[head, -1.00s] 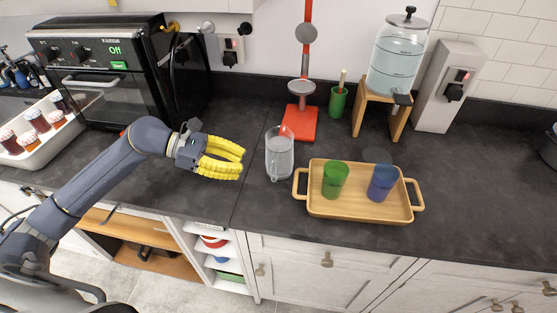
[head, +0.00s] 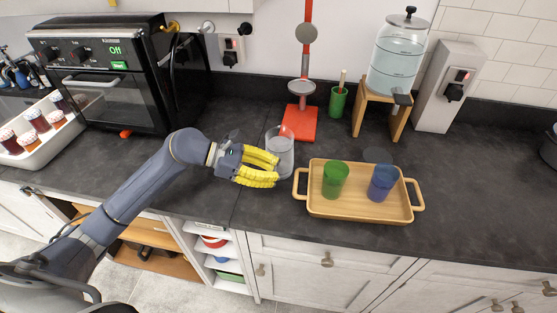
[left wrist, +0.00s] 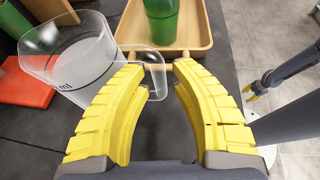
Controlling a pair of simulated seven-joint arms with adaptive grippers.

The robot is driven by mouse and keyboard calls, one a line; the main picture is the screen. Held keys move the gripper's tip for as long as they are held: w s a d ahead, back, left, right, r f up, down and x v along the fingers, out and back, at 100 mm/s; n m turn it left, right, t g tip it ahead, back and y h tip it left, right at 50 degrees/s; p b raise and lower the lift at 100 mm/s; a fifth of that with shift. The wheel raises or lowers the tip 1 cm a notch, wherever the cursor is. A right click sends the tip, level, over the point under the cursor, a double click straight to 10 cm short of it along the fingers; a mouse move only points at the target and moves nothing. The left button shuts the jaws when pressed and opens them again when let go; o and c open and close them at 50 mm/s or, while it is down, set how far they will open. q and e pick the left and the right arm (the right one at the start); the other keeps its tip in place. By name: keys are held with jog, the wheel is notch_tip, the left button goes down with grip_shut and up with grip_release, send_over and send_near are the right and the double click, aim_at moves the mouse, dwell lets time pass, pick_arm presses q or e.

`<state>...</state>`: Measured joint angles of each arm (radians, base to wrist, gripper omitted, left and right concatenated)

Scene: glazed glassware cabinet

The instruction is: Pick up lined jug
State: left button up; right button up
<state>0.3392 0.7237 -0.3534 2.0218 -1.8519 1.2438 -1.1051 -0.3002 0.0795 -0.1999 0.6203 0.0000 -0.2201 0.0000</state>
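The lined jug (head: 280,146) is clear, with dark measuring lines, and stands upright on the dark counter left of the tray. In the left wrist view the jug (left wrist: 70,58) is at the upper left, with its clear handle near the fingertips. My left gripper (head: 278,170) is at the near side of the jug in the head view. In the left wrist view its yellow fingers (left wrist: 160,72) are apart, with the handle partly behind the left finger. Whether they touch it, I cannot tell. My right gripper (left wrist: 254,95) shows small at the right of that view; its opening is unclear.
A wooden tray (head: 345,209) with a green cup (head: 335,180) and a blue cup (head: 382,184) lies just right of the jug. A red stand (head: 300,124) is behind it. An oven (head: 110,85) is at the left.

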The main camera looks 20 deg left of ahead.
pick_arm(q)
jog(key=shift+w+d+f, duration=0.1)
jog(key=shift+d, duration=0.25)
grip_shut()
dwell(0.4)
